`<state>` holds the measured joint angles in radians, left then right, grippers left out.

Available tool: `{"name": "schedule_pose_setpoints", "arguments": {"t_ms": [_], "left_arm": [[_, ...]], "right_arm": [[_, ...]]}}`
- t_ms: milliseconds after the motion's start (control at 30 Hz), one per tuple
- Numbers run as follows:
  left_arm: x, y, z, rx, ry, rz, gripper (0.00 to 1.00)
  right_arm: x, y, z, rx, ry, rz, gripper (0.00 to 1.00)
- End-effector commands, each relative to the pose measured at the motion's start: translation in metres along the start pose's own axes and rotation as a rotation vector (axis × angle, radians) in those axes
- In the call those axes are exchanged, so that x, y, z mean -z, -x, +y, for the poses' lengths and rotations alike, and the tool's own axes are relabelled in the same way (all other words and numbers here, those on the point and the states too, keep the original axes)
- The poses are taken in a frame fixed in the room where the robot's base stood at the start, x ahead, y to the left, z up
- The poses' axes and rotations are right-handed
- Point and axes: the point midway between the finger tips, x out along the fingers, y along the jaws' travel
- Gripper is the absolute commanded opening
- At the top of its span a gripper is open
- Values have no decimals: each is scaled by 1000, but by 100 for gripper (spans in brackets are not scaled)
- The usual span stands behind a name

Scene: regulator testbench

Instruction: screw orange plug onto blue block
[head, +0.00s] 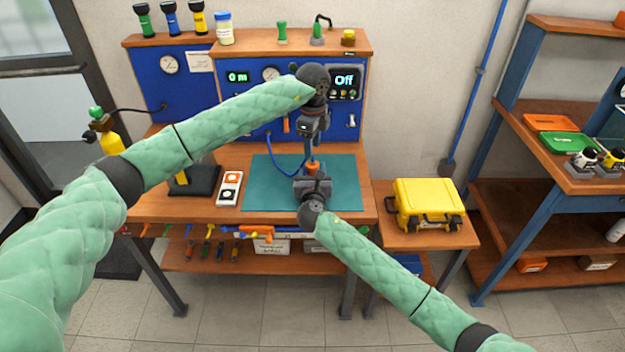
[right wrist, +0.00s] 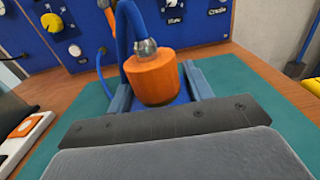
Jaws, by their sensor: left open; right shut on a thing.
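The orange plug (head: 313,168) stands over the teal mat in the head view, with a metal fitting on its top.
The teal mat (head: 265,190) lies on the wooden bench. A blue panel (head: 235,105) with gauges and a display reading "Off" stands behind. A white switch box (head: 229,189) lies left of the mat. A yellow case (head: 429,203) stands on a side table at right.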

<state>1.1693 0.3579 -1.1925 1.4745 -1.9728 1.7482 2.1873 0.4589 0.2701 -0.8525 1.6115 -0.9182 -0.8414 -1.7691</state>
Motion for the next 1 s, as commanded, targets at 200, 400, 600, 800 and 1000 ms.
{"name": "schedule_pose_setpoints", "arguments": {"t_ms": [200, 400, 600, 800, 1000], "left_arm": [[0, -21, 1, -2, 0, 1, 44], [0, -49, 1, -2, 0, 0, 44], [0, -71, 0, -1, -1, 1, 44], [0, -76, 0, 0, -1, 0, 44], [0, -76, 0, 0, -1, 0, 36]], "right_arm": [[0, 0, 0, 0, 0, -1, 0], [0, 0, 0, 0, 0, -1, 0], [0, 0, 0, 0, 0, 0, 0], [0, 0, 0, 0, 0, 0, 0], [0, 0, 0, 0, 0, 0, 0]]}}
